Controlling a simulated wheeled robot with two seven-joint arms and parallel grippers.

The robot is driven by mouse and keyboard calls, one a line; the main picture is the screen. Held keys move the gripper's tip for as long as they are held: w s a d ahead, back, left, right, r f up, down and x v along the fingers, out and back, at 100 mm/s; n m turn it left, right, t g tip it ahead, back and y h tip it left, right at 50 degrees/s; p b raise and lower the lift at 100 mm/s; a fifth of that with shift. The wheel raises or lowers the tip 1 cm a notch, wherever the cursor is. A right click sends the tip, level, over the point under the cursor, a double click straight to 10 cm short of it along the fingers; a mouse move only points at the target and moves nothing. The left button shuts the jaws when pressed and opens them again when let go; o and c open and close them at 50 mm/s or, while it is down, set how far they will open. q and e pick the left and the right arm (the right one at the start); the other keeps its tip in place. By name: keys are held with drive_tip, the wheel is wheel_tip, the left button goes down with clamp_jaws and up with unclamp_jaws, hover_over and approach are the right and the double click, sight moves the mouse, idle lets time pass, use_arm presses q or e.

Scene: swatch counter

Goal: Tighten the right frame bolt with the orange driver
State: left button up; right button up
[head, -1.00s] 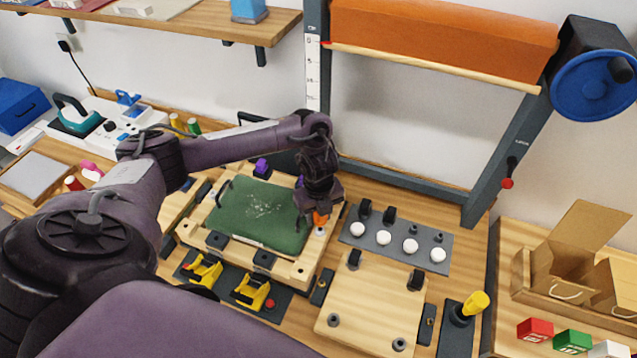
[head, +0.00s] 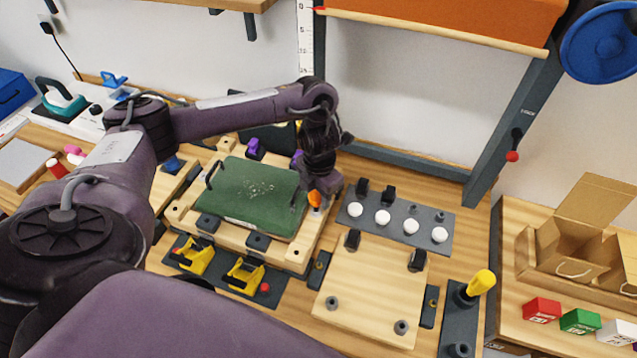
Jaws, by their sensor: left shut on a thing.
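The orange driver (head: 314,198) is in my left gripper (head: 316,192), which is shut on it. The driver is at the right side of the wooden frame (head: 268,254) that carries the green cloth (head: 255,195). Only a small part of the driver shows; the gripper hides the rest. A pale metal spot, seemingly the right frame bolt (head: 317,211), shows just below the orange part. I cannot tell whether the driver's tip touches the bolt. My right gripper is out of view.
Right of the frame is a grey strip with white knobs (head: 382,217) and black pegs. In front are a bare wooden board (head: 365,290) and a yellow-handled tool (head: 482,284). Yellow clamps (head: 245,276) lie before the frame. A cardboard box (head: 575,235) stands at right.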

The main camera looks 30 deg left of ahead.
use_arm(q)
drive_tip(key=o, duration=0.7)
drive_tip(key=shift+o, duration=0.2)
drive_tip(key=n+p, duration=0.4)
drive_tip(key=n, duration=0.1)
drive_tip(key=n+p, duration=0.2)
drive_tip(key=n, duration=0.1)
drive_tip(key=shift+s+a+r, duration=0.2)
drive_tip(key=shift+a+r, duration=0.1)
drive_tip(key=shift+f+n+b, duration=0.3)
drive_tip(key=shift+n+b, duration=0.05)
drive_tip(key=shift+n, duration=0.45)
drive_tip(key=n, duration=0.5)
drive_tip(key=shift+a, duration=0.3)
